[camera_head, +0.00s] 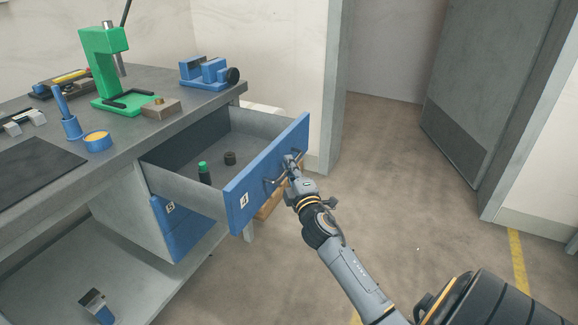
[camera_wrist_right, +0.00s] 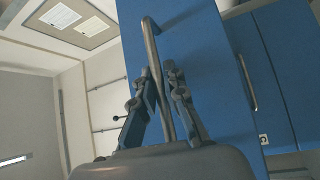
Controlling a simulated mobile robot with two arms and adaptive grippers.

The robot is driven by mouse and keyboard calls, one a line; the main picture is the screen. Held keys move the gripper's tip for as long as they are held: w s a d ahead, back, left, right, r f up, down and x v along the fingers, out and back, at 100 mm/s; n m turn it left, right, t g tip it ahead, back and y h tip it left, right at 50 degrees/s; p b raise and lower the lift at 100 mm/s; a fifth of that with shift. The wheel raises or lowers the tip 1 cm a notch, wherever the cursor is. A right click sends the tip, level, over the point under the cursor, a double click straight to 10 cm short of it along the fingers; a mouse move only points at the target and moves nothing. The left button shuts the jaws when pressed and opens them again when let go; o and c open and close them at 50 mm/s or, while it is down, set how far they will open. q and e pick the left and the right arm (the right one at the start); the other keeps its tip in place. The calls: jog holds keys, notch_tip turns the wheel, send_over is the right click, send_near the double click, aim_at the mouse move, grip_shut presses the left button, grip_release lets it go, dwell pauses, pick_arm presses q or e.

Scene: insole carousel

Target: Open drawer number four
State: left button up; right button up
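The blue-fronted drawer (camera_head: 269,173) under the workbench stands far out, and its label looks like a 4. Inside it are a dark bottle with a green cap (camera_head: 204,174) and a small dark round part (camera_head: 230,158). My right gripper (camera_head: 291,163) is at the metal handle of this drawer. In the right wrist view my right fingers (camera_wrist_right: 160,78) close in on both sides of the handle bar (camera_wrist_right: 153,48) and are shut on it. My left gripper is not in view.
Another blue drawer (camera_head: 182,228) below is shut. The workbench (camera_head: 172,84) carries a green press (camera_head: 104,62), a blue vise (camera_head: 208,73) and small tools. The floor (camera_head: 400,190) right of the drawer is clear up to a grey door (camera_head: 490,80).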

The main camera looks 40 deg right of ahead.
jog(key=shift+o, duration=0.2)
jog(key=v, duration=1.2)
jog(key=shift+f, duration=0.1)
